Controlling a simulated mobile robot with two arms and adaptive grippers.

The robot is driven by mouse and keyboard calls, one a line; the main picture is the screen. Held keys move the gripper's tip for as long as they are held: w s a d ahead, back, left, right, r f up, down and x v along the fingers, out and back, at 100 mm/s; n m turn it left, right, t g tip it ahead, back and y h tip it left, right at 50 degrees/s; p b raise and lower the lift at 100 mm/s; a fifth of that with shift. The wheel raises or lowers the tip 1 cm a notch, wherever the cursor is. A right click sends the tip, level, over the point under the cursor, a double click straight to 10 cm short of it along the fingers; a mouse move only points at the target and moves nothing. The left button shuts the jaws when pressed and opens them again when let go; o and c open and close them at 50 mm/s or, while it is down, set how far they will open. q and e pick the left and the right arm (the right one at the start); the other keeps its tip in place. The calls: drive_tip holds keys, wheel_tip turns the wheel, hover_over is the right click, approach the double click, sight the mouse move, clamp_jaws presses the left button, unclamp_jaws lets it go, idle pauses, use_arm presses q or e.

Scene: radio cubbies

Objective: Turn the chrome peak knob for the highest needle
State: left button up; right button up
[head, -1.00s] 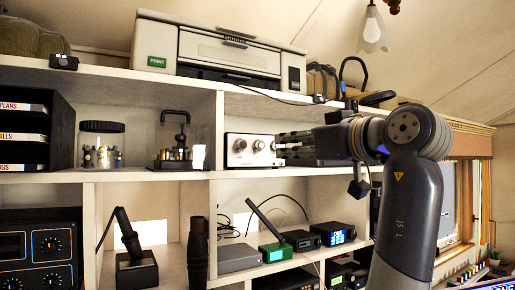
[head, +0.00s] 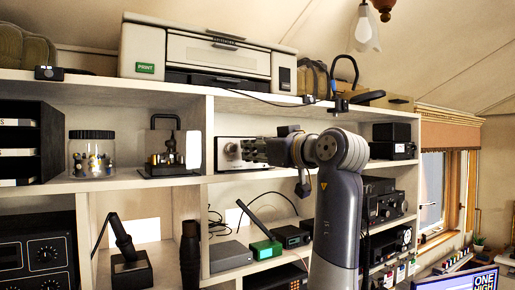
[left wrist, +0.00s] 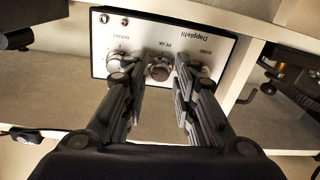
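The silver-fronted box (head: 222,162) stands on the middle shelf. It also shows upside down in the left wrist view (left wrist: 218,38), with knobs labelled boost, peak and band. The chrome peak knob (left wrist: 159,70) is the middle one. My left gripper (left wrist: 155,82) is open, its two fingers on either side of the peak knob; I cannot tell whether they touch it. The fingers partly cover the boost knob (left wrist: 117,60) and band knob (left wrist: 204,72). In the head view my left gripper (head: 246,150) hides most knobs. I see no meter needle. My right gripper is not in view.
A key-like device on a stand (head: 167,158) and a glass jar (head: 91,155) stand left of the box. A printer (head: 215,55) sits on the shelf above. A green-fronted radio (head: 266,249) and other sets stand below. A black unit (head: 392,140) is at right.

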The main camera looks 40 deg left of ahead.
use_arm(q)
clamp_jaws()
drive_tip(key=shift+n, duration=0.6)
unclamp_jaws()
drive_tip(key=shift+a, duration=0.1)
drive_tip(key=v, duration=1.2)
